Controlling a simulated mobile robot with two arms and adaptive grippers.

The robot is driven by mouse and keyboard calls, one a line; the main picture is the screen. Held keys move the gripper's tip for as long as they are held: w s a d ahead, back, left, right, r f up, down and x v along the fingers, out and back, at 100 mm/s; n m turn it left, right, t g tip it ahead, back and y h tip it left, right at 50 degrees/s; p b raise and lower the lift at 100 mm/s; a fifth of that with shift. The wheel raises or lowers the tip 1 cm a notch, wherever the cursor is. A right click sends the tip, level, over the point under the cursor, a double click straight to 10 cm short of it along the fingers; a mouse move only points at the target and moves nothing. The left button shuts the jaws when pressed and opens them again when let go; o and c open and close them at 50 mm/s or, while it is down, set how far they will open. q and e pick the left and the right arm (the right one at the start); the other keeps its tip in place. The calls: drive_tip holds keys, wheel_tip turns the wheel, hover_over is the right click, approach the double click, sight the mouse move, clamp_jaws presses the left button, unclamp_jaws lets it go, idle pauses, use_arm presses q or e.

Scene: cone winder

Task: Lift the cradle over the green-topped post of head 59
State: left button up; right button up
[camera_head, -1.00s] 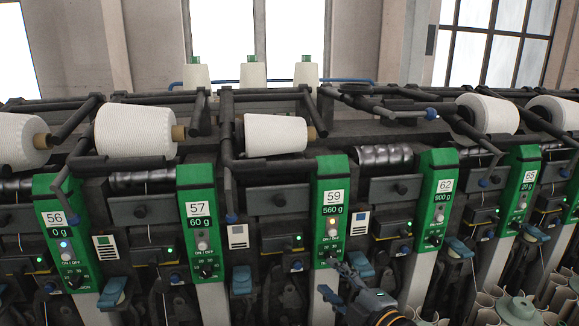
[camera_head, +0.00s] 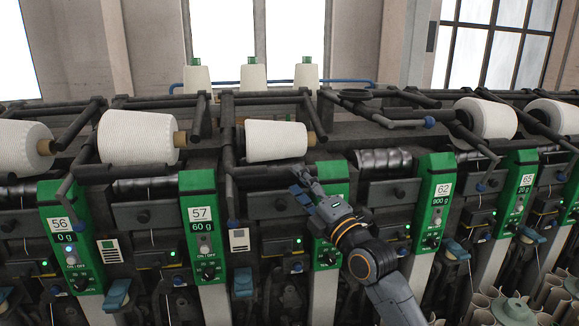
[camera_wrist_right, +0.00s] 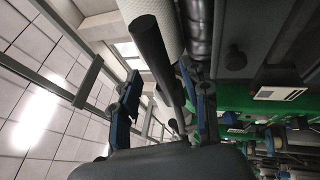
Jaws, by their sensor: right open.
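The green-topped post (camera_head: 326,254) of head 59 stands right of centre; my right arm covers its number and most of its upper face. My right gripper (camera_head: 303,184) is open just below the cone's right end, in front of the post's top. In the right wrist view, a dark bar (camera_wrist_right: 152,50), seemingly part of the cradle, extends between the open fingers (camera_wrist_right: 165,105); contact cannot be told. The cone (camera_wrist_right: 165,14) shows beyond it. My left gripper is not in view.
The green posts of head 57 (camera_head: 202,228) and head 62 (camera_head: 434,205) stand on either side. Another cone (camera_head: 137,138) sits in the cradle to the left. A bare ribbed dark roller (camera_head: 384,160) lies just right of my gripper.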

sight(293, 176)
drive_tip(key=shift+p+x, duration=0.45)
drive_tip(key=shift+x, duration=1.8)
clamp_jaws()
